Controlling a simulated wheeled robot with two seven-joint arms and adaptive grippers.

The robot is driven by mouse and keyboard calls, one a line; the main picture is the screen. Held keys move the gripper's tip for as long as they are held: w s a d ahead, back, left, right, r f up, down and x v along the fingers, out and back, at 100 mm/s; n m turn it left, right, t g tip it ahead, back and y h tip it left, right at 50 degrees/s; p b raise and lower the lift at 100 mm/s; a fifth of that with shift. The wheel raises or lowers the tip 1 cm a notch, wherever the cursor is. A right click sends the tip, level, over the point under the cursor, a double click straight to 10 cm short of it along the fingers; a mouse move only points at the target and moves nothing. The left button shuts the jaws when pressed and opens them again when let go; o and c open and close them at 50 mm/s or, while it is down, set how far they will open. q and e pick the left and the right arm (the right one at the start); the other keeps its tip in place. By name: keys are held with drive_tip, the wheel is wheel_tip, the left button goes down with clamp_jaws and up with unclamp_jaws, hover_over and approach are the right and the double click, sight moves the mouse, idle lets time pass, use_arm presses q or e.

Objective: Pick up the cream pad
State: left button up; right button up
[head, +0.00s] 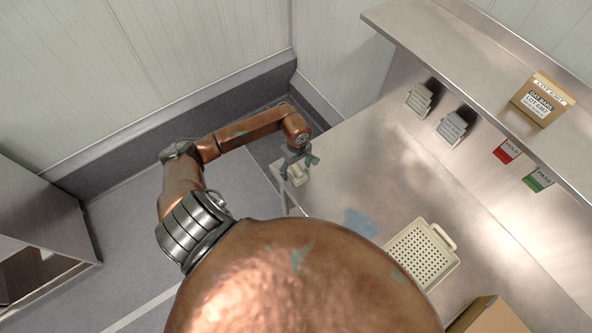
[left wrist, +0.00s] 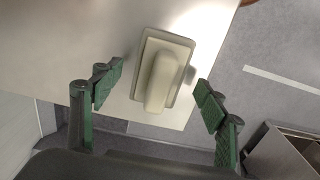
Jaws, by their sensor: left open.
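The cream pad (left wrist: 163,72) is a rectangular plate with a raised, rounded block on top. It lies near the edge of the metal table. In the head view the pad (head: 298,177) sits at the table's left corner, partly under my left gripper (head: 300,163). In the left wrist view my left gripper (left wrist: 158,100) is open, with one green finger on each side of the pad and clear space between the fingers and the pad. The pad is not held. My right gripper does not show.
The metal table (head: 345,180) has free room beyond the pad. A blue patch (head: 360,223), a perforated cream tray (head: 419,255) and a cardboard box (head: 487,318) are nearer. A shelf (head: 450,45) overhangs the back, with a box (head: 541,100) on it.

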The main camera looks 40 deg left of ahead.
use_arm(q)
drive_tip(key=shift+f, duration=0.6)
drive_tip(key=shift+c, duration=0.5)
drive_tip(key=c, duration=1.1)
